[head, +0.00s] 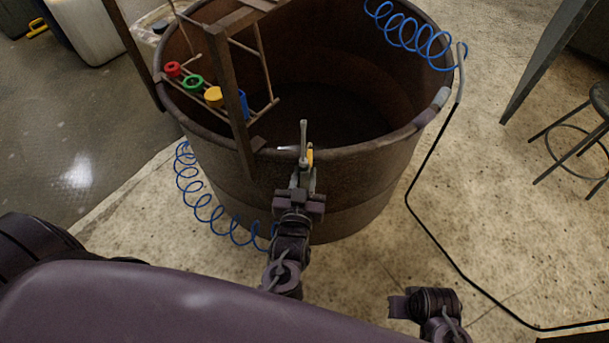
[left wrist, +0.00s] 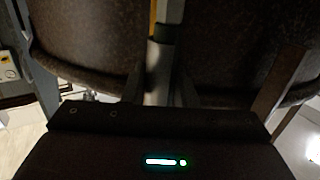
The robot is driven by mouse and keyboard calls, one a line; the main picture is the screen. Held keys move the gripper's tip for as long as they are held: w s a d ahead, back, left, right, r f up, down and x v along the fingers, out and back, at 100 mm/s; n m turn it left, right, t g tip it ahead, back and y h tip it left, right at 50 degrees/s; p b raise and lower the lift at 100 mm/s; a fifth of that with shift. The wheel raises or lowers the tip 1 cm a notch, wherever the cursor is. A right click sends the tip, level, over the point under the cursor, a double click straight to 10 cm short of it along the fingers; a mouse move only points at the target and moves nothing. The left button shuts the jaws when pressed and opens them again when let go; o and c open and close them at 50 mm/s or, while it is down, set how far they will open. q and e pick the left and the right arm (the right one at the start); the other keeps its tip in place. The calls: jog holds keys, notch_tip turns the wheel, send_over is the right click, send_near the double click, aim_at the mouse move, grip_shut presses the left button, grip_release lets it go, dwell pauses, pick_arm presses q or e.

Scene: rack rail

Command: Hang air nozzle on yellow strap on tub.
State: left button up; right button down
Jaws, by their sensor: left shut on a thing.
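The large brown tub (head: 355,165) stands in the middle of the head view. My left gripper (head: 302,182) is at its near outer wall, just below the rim, shut on the grey air nozzle (head: 304,134). The nozzle stands roughly upright, its upper end above the rim. A small piece of the yellow strap (head: 310,157) shows right beside the nozzle; the rest is hidden. In the left wrist view the nozzle (left wrist: 159,75) is between the fingers, with a yellow strip (left wrist: 153,18) beside it. I cannot tell whether they touch. My right gripper (head: 402,306) is low at the right, its jaws unclear.
A blue coiled hose (head: 205,205) hangs left of the tub; another (head: 405,30) is at the far right rim. A brown frame (head: 232,95) with red, green, yellow and blue pieces leans over the left rim. A stool (head: 585,130) stands right.

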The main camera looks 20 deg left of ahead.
pick_arm(q)
jog(key=shift+w+f, duration=0.1)
jog(key=shift+w, duration=0.1)
jog(key=shift+c, duration=0.3)
jog(key=shift+s+r, duration=0.2)
jog(key=shift+r, duration=0.15)
jog(key=shift+c, duration=0.5)
jog(key=shift+s+f, duration=0.1)
jog(key=shift+f, duration=0.05)
jog(key=shift+s+f, duration=0.35)
jog(key=shift+f, duration=0.35)
jog(key=o, duration=1.1)
jog(key=shift+c, duration=0.2)
